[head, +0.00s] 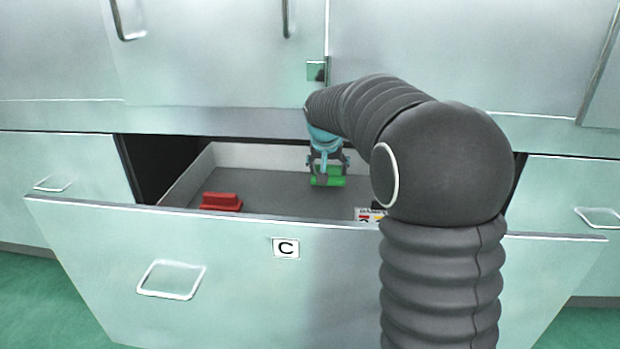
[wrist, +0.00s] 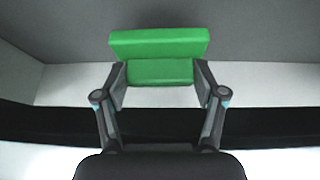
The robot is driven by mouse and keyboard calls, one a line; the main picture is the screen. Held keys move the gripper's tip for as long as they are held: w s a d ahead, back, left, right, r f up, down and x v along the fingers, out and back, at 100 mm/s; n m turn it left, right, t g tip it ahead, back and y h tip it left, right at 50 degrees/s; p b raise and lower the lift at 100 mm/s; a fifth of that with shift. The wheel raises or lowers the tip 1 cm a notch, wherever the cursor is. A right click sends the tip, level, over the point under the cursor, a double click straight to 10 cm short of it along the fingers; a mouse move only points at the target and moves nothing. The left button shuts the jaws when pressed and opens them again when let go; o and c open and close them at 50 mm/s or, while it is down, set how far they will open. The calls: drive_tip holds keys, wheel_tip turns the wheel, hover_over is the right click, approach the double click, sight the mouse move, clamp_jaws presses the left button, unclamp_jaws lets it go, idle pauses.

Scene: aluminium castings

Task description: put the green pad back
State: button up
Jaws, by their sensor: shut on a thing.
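The green pad (head: 328,177) is in my gripper (head: 328,170), inside or just above the open drawer (head: 100,222) marked C. In the wrist view the green pad (wrist: 158,45) shows a wide part and a narrower block, and my gripper (wrist: 160,74) is shut on the narrower block from both sides. I cannot tell whether the pad touches the drawer floor.
A red pad (head: 221,201) lies in the drawer at the left. A partly hidden label card (head: 368,214) is near the drawer front, beside my arm. The drawer floor between them is clear. Cabinet doors (head: 220,60) stand behind and above the drawer.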

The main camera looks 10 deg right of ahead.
sight(313, 176)
drive_tip(key=shift+w+a, duration=0.25)
drive_tip(key=shift+a, duration=0.45)
drive_tip(key=shift+w+a, duration=0.2)
drive_tip(key=shift+a, duration=0.5)
drive_tip(key=shift+w+a+f, duration=0.1)
drive_tip(key=shift+a+f, duration=0.15)
drive_tip(key=shift+f, duration=0.65)
drive_tip(key=shift+w+a+f, duration=0.1)
drive_tip(key=shift+a+f, duration=0.1)
drive_tip(key=shift+f, duration=0.7)
drive_tip(key=o, duration=1.2)
drive_tip(key=v, duration=1.2)
